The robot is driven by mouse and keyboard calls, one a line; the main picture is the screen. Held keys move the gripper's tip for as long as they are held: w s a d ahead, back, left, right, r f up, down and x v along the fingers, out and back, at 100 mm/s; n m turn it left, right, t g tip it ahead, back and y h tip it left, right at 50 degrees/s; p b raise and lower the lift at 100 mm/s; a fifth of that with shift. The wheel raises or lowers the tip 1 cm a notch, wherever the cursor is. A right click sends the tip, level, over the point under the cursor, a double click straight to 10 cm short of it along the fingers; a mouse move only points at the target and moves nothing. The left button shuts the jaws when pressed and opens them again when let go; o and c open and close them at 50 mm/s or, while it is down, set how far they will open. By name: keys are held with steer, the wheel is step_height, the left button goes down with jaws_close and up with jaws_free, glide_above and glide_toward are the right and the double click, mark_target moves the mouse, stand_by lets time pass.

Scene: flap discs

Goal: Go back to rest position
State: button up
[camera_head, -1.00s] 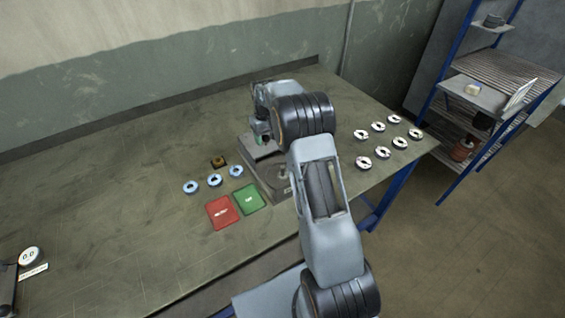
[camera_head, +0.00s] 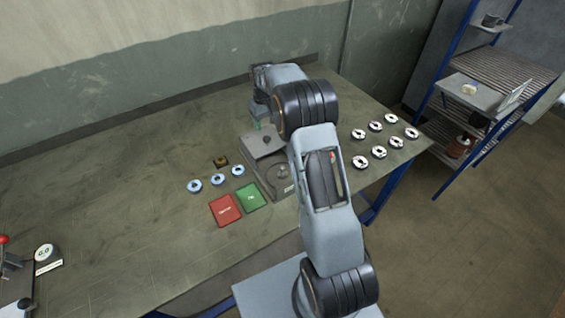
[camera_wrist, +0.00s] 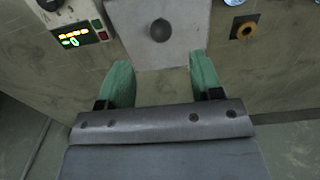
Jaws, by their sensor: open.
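My gripper (camera_wrist: 160,82) is open and empty in the wrist view, with its two green fingers spread apart. A grey fixture block with a dark round knob (camera_wrist: 160,30) lies beyond the fingertips. In the head view my arm reaches over the table (camera_head: 110,200), and the gripper is mostly hidden behind the wrist, above the back of the grey machine (camera_head: 262,145). White discs (camera_head: 380,152) lie in rows to the right of the arm. Blue discs (camera_head: 216,180) lie in a row left of the machine.
A red pad (camera_head: 225,210) and a green pad (camera_head: 250,197) lie in front of the blue discs. A display unit (camera_wrist: 80,38) shows in the wrist view. A round gauge (camera_head: 46,253) sits at the far left. A shelf (camera_head: 490,75) stands at the right.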

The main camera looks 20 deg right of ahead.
stand_by(0.4)
steer(key=shift+s+a+f+m, duration=0.15)
steer(key=shift+s+f+m, duration=0.25)
steer(key=shift+s+f, duration=0.7)
steer(key=shift+s+a+g, duration=0.2)
steer(key=shift+s+g, duration=0.1)
steer(key=shift+s, duration=0.5)
steer(key=s+a+r+t, duration=0.1)
steer(key=s+r, duration=0.3)
steer(key=s, duration=0.5)
steer(key=s+a+r+t+b, duration=0.1)
steer(key=s+a+r, duration=0.3)
steer(key=s, duration=0.4)
steer(key=s+a+r+t+b, duration=0.1)
steer(key=s+a+r+t, duration=0.1)
steer(key=s, duration=0.7)
step_height(320, 180, up, 2)
steer(key=shift+s+a+r+m+t, duration=0.2)
steer(key=shift+s+m+t, duration=0.1)
steer(key=shift+t, duration=0.4)
